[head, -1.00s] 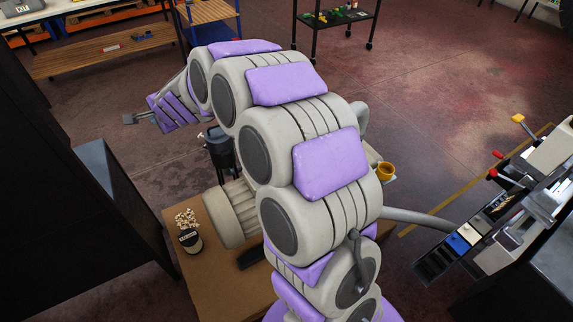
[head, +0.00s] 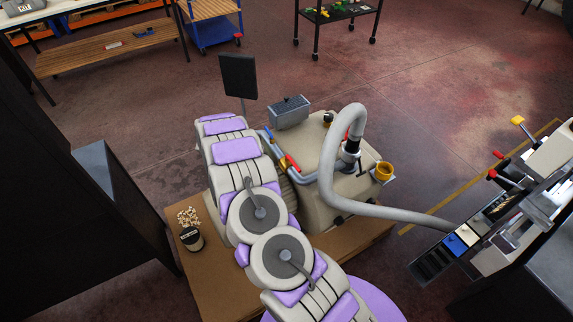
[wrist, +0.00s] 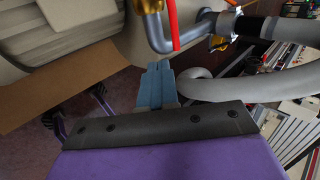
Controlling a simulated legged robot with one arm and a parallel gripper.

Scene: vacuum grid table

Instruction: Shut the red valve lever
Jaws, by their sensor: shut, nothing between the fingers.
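The red valve lever (head: 292,163) is on a grey pipe at the left side of the beige machine (head: 330,150). In the wrist view the red lever (wrist: 174,24) hangs down in front of a bent grey pipe (wrist: 160,40), beside a brass fitting (wrist: 150,5). My gripper (wrist: 158,70) shows in the wrist view with its blue-grey fingers together and empty. The fingertips appear below the lever and pipe in that picture, apart from the lever. In the head view my arm hides the gripper.
A thick grey hose (head: 400,211) arches from the machine toward the right-hand equipment (head: 480,235). A popcorn cup (head: 191,238) stands on the brown platform (head: 215,285) left of my arm. A dark panel (head: 238,76) rises behind.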

